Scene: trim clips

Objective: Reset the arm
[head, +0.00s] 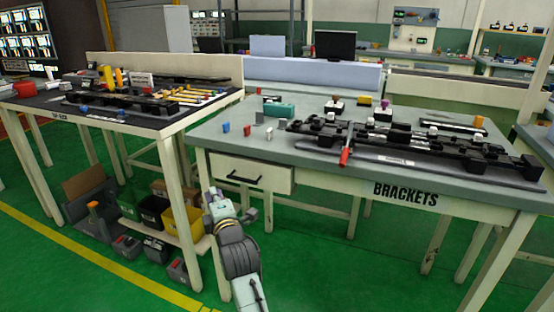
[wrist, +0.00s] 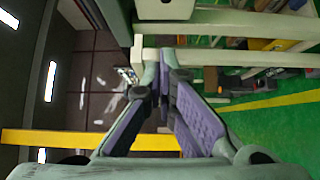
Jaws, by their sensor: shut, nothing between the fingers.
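My gripper (wrist: 165,62) shows in the wrist view with its two purple-padded fingers angled together, tips meeting and nothing between them. In the head view my arm (head: 238,250) reaches up from the bottom edge, below the tabletop and in front of the gap between the two tables. The fingertips are too small to make out there. The brackets table (head: 300,170) stands to the right of the arm, with its drawer (head: 250,172) just above and right of the wrist.
The left table (head: 130,125) carries clips and tools. Under it are a yellow bin (head: 185,220), a black bin (head: 154,213) and several grey bins, close to my arm. A black fixture (head: 420,145) lies on the brackets table. Green floor (head: 330,270) is open at the lower right.

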